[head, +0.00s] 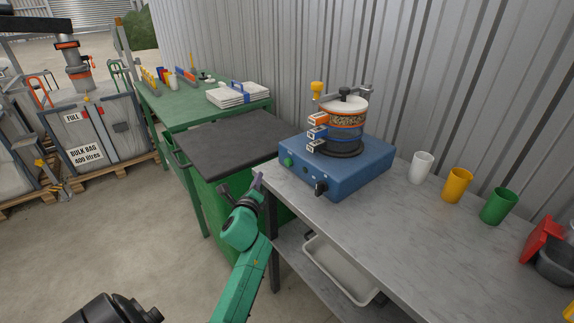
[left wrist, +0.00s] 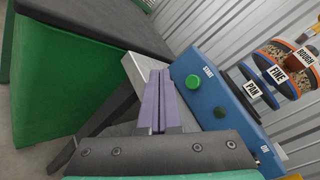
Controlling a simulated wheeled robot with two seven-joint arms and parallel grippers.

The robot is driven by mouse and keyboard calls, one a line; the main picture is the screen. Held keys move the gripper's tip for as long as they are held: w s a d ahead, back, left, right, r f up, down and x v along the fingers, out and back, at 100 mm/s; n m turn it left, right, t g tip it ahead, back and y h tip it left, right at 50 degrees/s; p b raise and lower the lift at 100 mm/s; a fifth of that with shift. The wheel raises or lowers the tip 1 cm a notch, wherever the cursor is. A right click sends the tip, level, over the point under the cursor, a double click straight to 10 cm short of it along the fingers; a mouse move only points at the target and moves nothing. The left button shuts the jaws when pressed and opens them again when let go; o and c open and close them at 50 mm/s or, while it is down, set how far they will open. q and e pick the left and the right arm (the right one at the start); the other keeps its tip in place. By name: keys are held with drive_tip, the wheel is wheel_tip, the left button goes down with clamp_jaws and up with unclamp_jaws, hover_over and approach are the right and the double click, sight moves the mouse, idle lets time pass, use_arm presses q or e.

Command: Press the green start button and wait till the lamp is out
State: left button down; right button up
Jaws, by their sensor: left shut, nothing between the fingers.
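The blue shaker base (head: 345,178) stands on the grey bench. Its green start button (head: 288,160) is on the left of its front face; in the left wrist view the button (left wrist: 193,81) sits beside the word START. My left gripper (head: 258,180) is shut and empty, a little to the left of the base and below the button. Its purple fingers (left wrist: 158,100) point toward the bench corner, apart from the button. A yellow piece (head: 317,90) stands on a post by the sieves; I cannot tell whether it is the lamp or lit.
A sieve stack (head: 347,125) is on the base, with a black knob (head: 320,187) in front. White, yellow (head: 457,185) and green cups stand right on the bench. A dark-topped green cabinet (head: 225,138) is at left. A white tray (head: 340,272) lies below.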

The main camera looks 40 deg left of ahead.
sight(278, 180)
use_arm(q)
drive_tip(key=w+b, duration=0.1)
drive_tip(key=w, duration=0.1)
drive_tip(key=w+d+b, duration=0.1)
drive_tip(key=w, duration=0.1)
drive_tip(key=w+d+b, duration=0.1)
drive_tip(key=w, duration=0.2)
drive_tip(key=shift+f, duration=0.2)
drive_tip(key=shift+w+d+r+b, duration=0.1)
drive_tip(key=shift+w+b, duration=0.15)
drive_tip(key=shift+b, duration=0.1)
idle(0.8)
drive_tip(key=shift+w, duration=0.1)
idle(0.5)
drive_tip(key=shift+w+d, duration=0.15)
drive_tip(key=shift+w, duration=0.15)
